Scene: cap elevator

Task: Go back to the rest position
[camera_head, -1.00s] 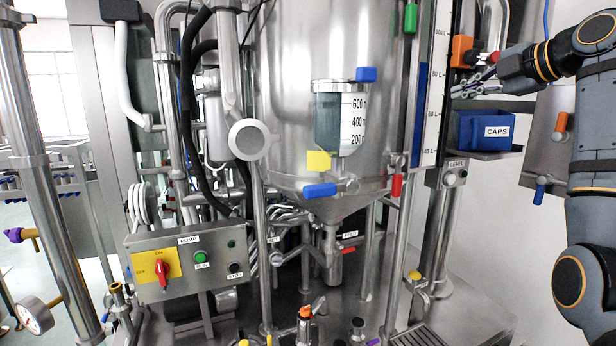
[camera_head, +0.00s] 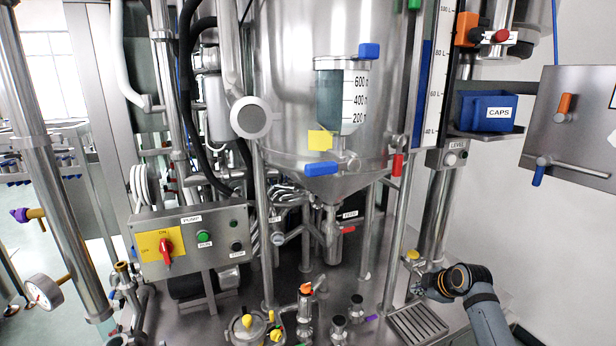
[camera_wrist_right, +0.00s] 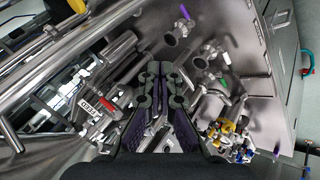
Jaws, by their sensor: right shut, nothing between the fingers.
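My right gripper (camera_head: 416,287) is low at the right of the head view, in front of the steel frame and just above the drain grate. Its arm comes in from the bottom right. In the right wrist view its dark fingers (camera_wrist_right: 161,72) are together with nothing between them. My left gripper is not in view.
The blue CAPS bin (camera_head: 487,112) stands on a shelf at the right. The steel tank (camera_head: 290,90) fills the middle, with the pump panel (camera_head: 190,245) at left. Small valves (camera_head: 305,300) and a drain grate (camera_head: 416,322) lie near my right gripper. Several coloured caps (camera_wrist_right: 230,140) show in the wrist view.

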